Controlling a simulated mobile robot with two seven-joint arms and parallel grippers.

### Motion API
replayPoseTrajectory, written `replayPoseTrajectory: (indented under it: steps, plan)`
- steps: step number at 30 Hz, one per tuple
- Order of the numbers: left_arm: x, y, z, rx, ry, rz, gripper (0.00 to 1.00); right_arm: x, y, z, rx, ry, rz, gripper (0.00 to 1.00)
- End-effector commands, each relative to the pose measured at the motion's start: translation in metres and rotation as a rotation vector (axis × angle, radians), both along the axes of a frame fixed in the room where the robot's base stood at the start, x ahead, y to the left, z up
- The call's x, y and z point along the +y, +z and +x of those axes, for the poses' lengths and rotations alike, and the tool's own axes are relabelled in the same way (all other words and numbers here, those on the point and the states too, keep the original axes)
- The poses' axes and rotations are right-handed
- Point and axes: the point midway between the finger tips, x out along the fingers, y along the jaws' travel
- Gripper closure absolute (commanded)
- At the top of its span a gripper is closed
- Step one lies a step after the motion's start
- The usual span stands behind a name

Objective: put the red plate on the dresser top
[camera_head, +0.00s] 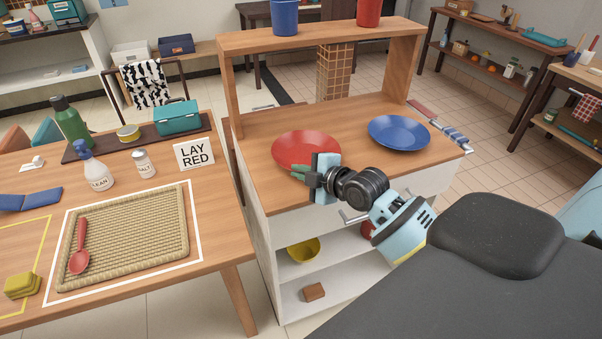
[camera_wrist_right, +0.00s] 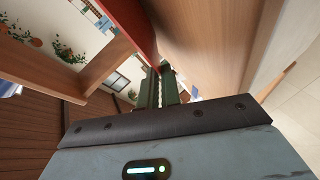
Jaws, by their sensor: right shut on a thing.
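The red plate (camera_head: 304,149) appears on or just above the wooden dresser top (camera_head: 352,138), at its left part. I cannot tell whether it touches the wood. My right gripper (camera_head: 301,172) is shut on the plate's near rim. In the right wrist view the plate (camera_wrist_right: 134,22) runs up from between the fingers (camera_wrist_right: 162,88), with the wood surface (camera_wrist_right: 205,40) close beside it. My left gripper is not in view.
A blue plate (camera_head: 399,132) lies on the dresser top to the right. A raised shelf (camera_head: 318,37) holding a blue cup (camera_head: 285,18) and a red cup (camera_head: 369,12) stands behind. A table with a woven mat (camera_head: 130,232) and a "LAY RED" sign (camera_head: 194,154) is at left.

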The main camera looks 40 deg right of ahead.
Motion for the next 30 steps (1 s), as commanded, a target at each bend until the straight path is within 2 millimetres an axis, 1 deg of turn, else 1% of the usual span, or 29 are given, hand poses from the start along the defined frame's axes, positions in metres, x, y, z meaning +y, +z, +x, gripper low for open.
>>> replayPoseTrajectory:
  steps: [3,10,14,15,16,23,26,30]
  plan:
    - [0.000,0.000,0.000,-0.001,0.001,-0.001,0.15,-0.001,-0.005,0.000,-0.003,0.000,-0.002,1.00]
    - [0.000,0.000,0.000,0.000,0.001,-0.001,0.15,0.000,-0.005,0.000,-0.004,0.000,-0.003,1.00]
    - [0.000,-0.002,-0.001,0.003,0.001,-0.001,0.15,0.000,-0.009,0.000,-0.003,0.001,-0.004,1.00]
    - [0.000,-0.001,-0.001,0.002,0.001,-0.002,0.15,0.000,-0.009,0.000,-0.001,0.000,-0.002,0.90]
    - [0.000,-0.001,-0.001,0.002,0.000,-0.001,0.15,0.000,-0.009,0.000,-0.001,0.000,-0.002,0.86]
    - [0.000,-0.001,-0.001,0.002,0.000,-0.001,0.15,0.000,-0.008,0.000,-0.002,0.000,-0.002,0.86]
    - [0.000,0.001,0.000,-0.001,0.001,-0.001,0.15,0.000,-0.005,0.000,-0.003,-0.001,-0.001,0.86]
    - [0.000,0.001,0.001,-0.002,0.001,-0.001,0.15,-0.003,-0.002,-0.012,-0.001,-0.001,-0.004,0.86]
